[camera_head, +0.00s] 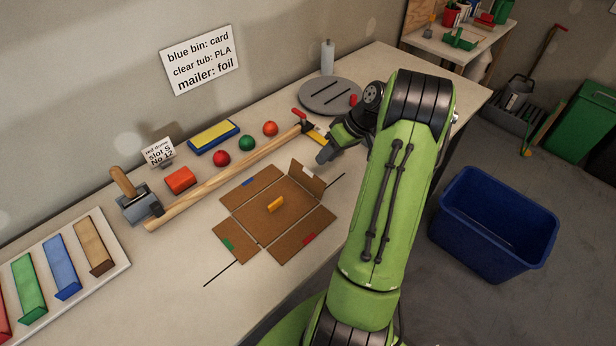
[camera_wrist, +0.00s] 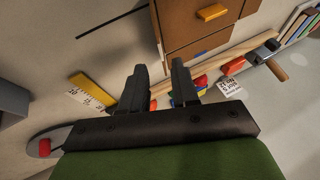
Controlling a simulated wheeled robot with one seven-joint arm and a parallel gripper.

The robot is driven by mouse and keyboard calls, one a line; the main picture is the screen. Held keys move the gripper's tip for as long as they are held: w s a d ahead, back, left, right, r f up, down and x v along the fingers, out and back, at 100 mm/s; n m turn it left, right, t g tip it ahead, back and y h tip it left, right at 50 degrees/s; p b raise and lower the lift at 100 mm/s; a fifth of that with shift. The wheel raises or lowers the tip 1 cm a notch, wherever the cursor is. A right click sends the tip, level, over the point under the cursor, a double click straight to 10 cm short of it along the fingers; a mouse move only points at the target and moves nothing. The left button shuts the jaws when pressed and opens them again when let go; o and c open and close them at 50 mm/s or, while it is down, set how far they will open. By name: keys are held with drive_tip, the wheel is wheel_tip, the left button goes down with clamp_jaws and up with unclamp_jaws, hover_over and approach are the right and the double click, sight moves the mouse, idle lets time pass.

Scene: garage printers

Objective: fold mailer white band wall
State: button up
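The brown cardboard mailer (camera_head: 258,222) lies spread on the bench, with blue, green and red bands on three low-lying walls. The white band wall (camera_head: 305,176), at its far right side, is tilted up from the base. The mailer (camera_wrist: 187,30) and block (camera_wrist: 211,12) also show at the top of the wrist view. My gripper (camera_head: 325,156) is above the bench just beyond the white band wall, apart from it. In the wrist view its two fingers (camera_wrist: 160,85) are apart with nothing held between them.
Red, green and orange balls, an orange block (camera_head: 180,180) and a grey disc (camera_head: 330,96) stand further back. A blue bin (camera_head: 495,225) is on the floor.

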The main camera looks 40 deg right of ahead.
sight(309, 174)
drive_tip(key=b+x, duration=0.1)
drive_tip(key=x, duration=0.9)
drive_tip(key=shift+w+a+f, duration=0.1)
drive_tip(key=shift+w+f, duration=0.05)
drive_tip(key=shift+f, duration=0.05)
clamp_jaws()
